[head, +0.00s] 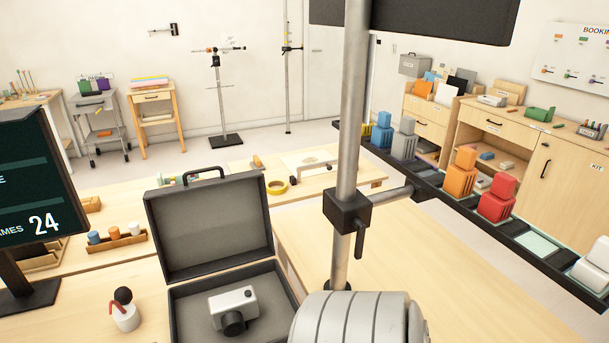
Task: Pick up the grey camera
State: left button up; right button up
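The grey camera (233,310) lies in the bottom of an open dark case (210,225) on the wooden table. The camera has a light grey body and a black lens facing the front. The case lid stands up behind it with a handle on top. The camera is apart from the case walls, as far as I can see. Neither of my grippers shows in the head view. The case's front edge is cut off by the bottom of the picture.
A metal pole (350,120) with a black clamp (347,211) rises right of the case. A ribbed grey-white cylinder (350,320) stands close beside the case's right. A small white item (125,314) with a red handle sits left. The table (420,290) is clear at right.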

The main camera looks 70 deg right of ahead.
aim_at(230, 311)
jog(key=z, duration=1.65)
jog(key=l, duration=0.1)
